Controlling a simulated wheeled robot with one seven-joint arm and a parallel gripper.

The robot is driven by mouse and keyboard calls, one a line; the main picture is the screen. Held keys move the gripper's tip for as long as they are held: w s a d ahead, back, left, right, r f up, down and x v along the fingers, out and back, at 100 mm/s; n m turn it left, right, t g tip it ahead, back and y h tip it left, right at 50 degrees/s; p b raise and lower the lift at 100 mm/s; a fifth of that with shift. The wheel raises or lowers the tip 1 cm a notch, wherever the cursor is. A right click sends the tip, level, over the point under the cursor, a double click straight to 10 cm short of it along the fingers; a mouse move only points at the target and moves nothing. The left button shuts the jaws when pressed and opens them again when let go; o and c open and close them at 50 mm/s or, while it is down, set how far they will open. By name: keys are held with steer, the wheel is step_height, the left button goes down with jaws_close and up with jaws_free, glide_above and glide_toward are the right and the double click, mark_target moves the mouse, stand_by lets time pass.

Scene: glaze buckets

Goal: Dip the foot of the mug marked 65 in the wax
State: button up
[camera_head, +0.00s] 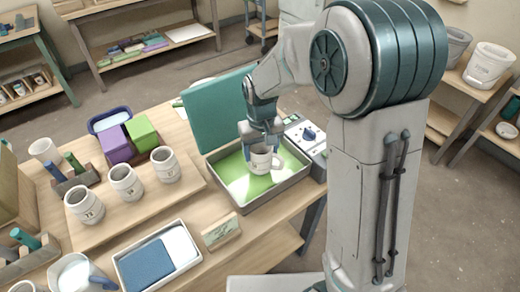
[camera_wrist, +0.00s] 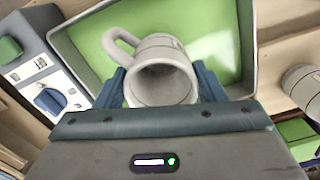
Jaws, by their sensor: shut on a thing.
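A pale grey mug (camera_head: 261,160) is held upright by my gripper (camera_head: 262,132) over the wax pan. The mug also shows in the wrist view (camera_wrist: 162,72), with its open mouth toward the camera and its handle to the upper left. My gripper in the wrist view (camera_wrist: 162,88) is shut on the mug, one finger on each side. The wax pan (camera_head: 218,163) is a shallow grey tray with bright green wax (camera_head: 238,187). I cannot tell whether the foot touches the wax. No number is readable on the held mug.
A teal lid (camera_head: 215,110) stands behind the pan, and a control box (camera_head: 306,140) with a blue knob is on its right. Several similar mugs stand on a board (camera_head: 140,215) to the left. A tray with a blue pad (camera_head: 145,263) lies in front.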

stand_by(0.4)
step_height(320, 180, up, 8)
steer(key=p, duration=0.5)
steer(key=shift+f, duration=0.2)
stand_by(0.4)
